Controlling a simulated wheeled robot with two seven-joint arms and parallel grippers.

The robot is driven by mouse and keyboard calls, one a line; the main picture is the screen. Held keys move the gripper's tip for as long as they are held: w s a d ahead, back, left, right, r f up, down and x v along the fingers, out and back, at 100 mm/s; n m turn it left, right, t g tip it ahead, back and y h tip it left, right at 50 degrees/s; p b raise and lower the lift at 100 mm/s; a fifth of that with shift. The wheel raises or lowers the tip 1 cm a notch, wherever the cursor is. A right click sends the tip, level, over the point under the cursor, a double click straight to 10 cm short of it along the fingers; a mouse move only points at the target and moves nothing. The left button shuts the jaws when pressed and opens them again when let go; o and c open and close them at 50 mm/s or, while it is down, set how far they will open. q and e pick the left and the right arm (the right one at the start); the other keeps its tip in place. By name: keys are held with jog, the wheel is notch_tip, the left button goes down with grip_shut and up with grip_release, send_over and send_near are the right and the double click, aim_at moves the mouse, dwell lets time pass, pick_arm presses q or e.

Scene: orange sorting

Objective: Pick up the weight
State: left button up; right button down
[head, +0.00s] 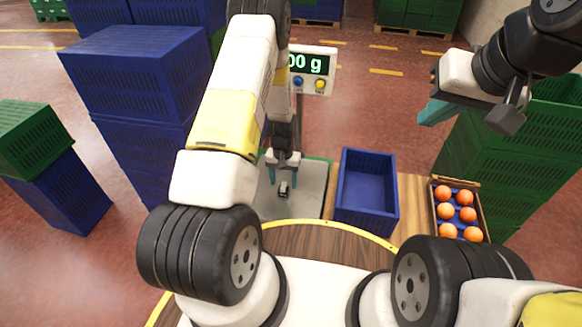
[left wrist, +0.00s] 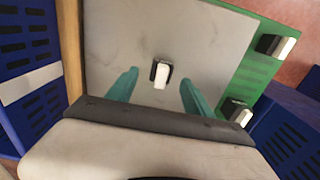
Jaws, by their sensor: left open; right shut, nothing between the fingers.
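A small black-and-white weight (head: 283,190) rests on the grey plate of the scale (head: 308,204). In the left wrist view the weight (left wrist: 161,75) lies between and slightly beyond my two teal fingertips, with gaps on both sides. My left gripper (head: 283,181) is open above the plate, pointing down. Two more black-and-white blocks, a farther one (left wrist: 276,46) and a nearer one (left wrist: 236,112), sit on the green strip beside the plate. My right gripper (head: 428,115) is shut and empty, raised at the upper right.
An empty blue crate (head: 345,214) stands right of the scale. Further right, a box (head: 482,207) holds several oranges. Stacked blue crates (head: 140,100) stand on the left, green crates (head: 505,160) on the right. The wooden table edge (head: 325,240) is close to my body.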

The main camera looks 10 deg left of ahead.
aim_at(283, 185)
pick_arm(q)
notch_tip(283, 185, down, 4)
jog(key=shift+w+a+f, duration=0.1)
grip_shut()
dwell(0.4)
